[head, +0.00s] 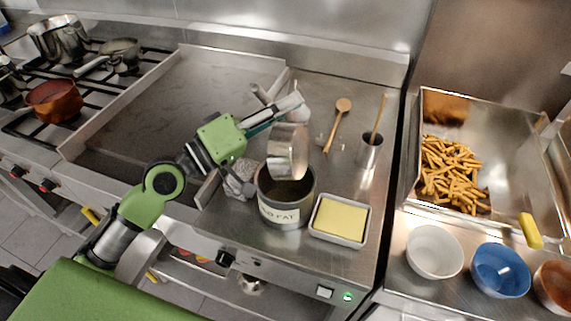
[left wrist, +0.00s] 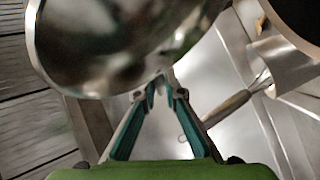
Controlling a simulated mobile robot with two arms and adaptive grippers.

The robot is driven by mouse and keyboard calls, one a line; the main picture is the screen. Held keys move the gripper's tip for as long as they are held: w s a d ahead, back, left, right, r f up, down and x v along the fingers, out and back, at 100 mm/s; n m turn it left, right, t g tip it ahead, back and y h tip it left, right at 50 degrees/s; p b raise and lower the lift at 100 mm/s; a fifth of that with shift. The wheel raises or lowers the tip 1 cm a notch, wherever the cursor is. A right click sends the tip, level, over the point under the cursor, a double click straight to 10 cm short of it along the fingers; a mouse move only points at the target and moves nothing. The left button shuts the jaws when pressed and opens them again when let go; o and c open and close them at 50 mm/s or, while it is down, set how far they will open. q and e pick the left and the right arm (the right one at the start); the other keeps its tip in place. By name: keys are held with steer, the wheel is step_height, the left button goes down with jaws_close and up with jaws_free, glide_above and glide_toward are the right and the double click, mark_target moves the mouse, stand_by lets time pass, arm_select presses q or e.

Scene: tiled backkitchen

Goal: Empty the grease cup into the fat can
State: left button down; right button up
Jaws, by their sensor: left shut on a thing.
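The grease cup (head: 288,152) is a shiny steel cup, held tilted on its side just above the fat can. It fills the upper left of the left wrist view (left wrist: 110,45), its inner wall dark and reflective; I cannot tell whether grease is in it. The fat can (head: 284,213) is a dark round pot with a pale label ending in "FAT", upright on the steel counter. The cup hides part of its mouth. My left gripper (head: 287,108) is shut on the cup at its upper edge; its teal fingers also show in the left wrist view (left wrist: 158,92).
A tray with a yellow block (head: 340,219) stands close to the can's right. A crumpled cloth (head: 240,180) lies at its left. A wooden spoon (head: 340,115) and a steel utensil pot (head: 370,150) are behind. The griddle (head: 170,100) is left, the fries basin (head: 500,180) right.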

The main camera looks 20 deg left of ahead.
arm_select(q)
steer(key=d+f+m+g+y+p, duration=0.2)
steer(key=d+f+m+y+p, duration=0.2)
steer(key=d+m+y+p, duration=0.2)
steer(key=d+f+m+g+y+p, duration=0.3)
steer(key=d+f+m+y+p, duration=0.2)
steer(key=d+p, duration=0.6)
steer(key=shift+d+f+m+y+p, duration=0.3)
steer(key=shift+d+m+y, duration=0.2)
steer(key=shift+d+m, duration=0.55)
stand_by(0.8)
steer(key=shift+w+d, duration=0.1)
stand_by(0.7)
